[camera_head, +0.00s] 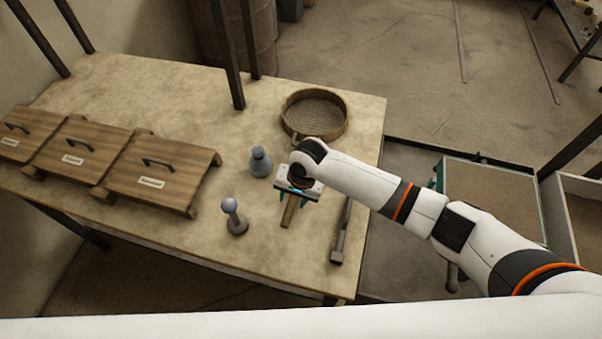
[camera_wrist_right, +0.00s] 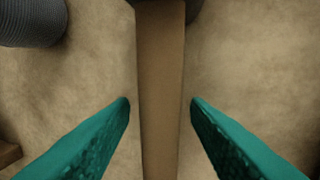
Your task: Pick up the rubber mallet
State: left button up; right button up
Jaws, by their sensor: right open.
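The rubber mallet lies on the table with its brown wooden handle (camera_head: 290,211) under my right gripper (camera_head: 298,192). In the right wrist view the handle (camera_wrist_right: 161,70) runs up the middle, and a dark part, likely the mallet head (camera_wrist_right: 207,8), shows at the top edge. My right gripper (camera_wrist_right: 160,103) is open, with one teal finger on each side of the handle and a gap to both. The gripper hides the head in the head view. My left gripper is not in view.
A round sieve (camera_head: 315,112) is behind.

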jog(key=c, duration=0.8)
jog(key=shift+r, duration=0.1)
grip_shut()
jog(key=shift+r, duration=0.1)
